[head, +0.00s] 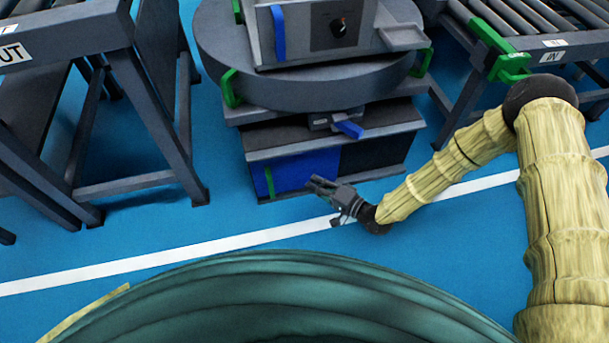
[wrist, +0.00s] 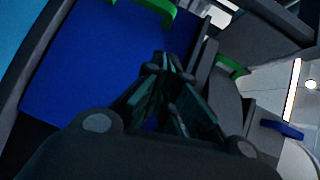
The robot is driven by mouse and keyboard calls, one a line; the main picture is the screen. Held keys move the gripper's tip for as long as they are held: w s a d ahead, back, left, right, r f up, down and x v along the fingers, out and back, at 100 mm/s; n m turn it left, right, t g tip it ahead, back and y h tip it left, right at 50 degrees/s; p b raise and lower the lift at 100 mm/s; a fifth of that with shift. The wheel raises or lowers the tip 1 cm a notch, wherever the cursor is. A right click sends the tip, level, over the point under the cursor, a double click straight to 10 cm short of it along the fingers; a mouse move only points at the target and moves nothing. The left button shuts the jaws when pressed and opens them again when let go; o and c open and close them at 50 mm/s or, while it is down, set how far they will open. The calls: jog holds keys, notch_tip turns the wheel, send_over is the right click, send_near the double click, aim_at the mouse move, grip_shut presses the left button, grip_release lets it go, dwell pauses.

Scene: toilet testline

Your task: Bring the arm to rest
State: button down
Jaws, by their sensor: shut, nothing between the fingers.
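My arm, in a yellow sleeve, reaches in from the right in the head view. It bends at a dark elbow, and its forearm slopes down to the left. My gripper (head: 316,184) is at the end, in front of the lower cabinet (head: 380,155) of the round test station. In the wrist view my gripper (wrist: 165,62) is shut, its fingertips together and empty. The blue panel (wrist: 85,65) of the cabinet fills the left of that view. My gripper appears close to the cabinet front; I cannot tell the exact gap.
An OUT conveyor (head: 60,35) stands left, an IN roller conveyor (head: 530,20) right. Blue floor with a white line (head: 150,255) is clear in front.

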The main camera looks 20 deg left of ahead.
jog(key=shift+v, duration=0.75)
jog(key=s+d+f+n+g+h, duration=0.15)
jog(key=s+d+h, duration=0.25)
jog(key=s+d, duration=0.4)
jog(key=s+d+f+g+h, duration=0.1)
jog(key=s+d+f+h, duration=0.25)
jog(key=s+d, duration=0.45)
jog(key=s+d+f+g+h, duration=0.15)
jog(key=s+d+h, duration=0.3)
jog(key=d, duration=0.55)
jog(key=s+d+r+g+h, duration=0.2)
jog(key=s+d+r+h, duration=0.15)
jog(key=s+d, duration=0.55)
notch_tip(320, 180, up, 36)
jog(key=p, duration=3.7)
jog(key=shift+w+n, duration=0.3)
jog(key=shift+n, duration=0.05)
